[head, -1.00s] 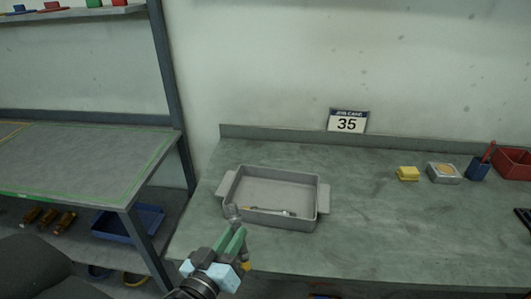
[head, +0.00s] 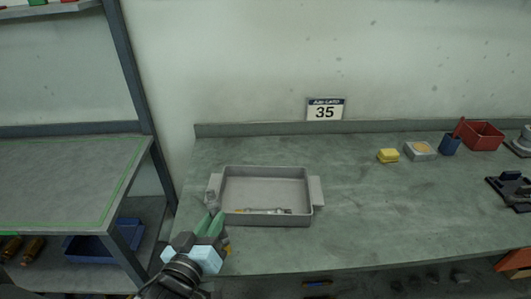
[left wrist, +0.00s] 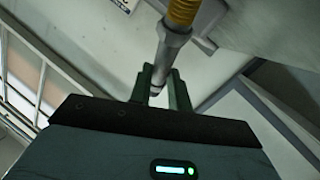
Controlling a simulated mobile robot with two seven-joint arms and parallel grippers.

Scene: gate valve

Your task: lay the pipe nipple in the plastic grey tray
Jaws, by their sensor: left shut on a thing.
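The grey plastic tray (head: 265,221) stands on the bench in the head view. A slim grey and yellow item (head: 262,210) lies inside along its front wall. My left gripper (head: 213,222) is at the tray's front left corner, its green fingers pointing up toward the tray. In the left wrist view, the fingers (left wrist: 160,88) are shut on a grey metal pipe with a yellow section, which I take for the pipe nipple (left wrist: 172,48). A grey end (head: 211,198) shows beyond the fingertips, by the tray's left handle. My right gripper is not in view.
A yellow block (head: 388,156), a grey box (head: 420,151), a blue cup (head: 449,145) and a red bin (head: 483,135) stand at the back right. The bench right of the tray is clear.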

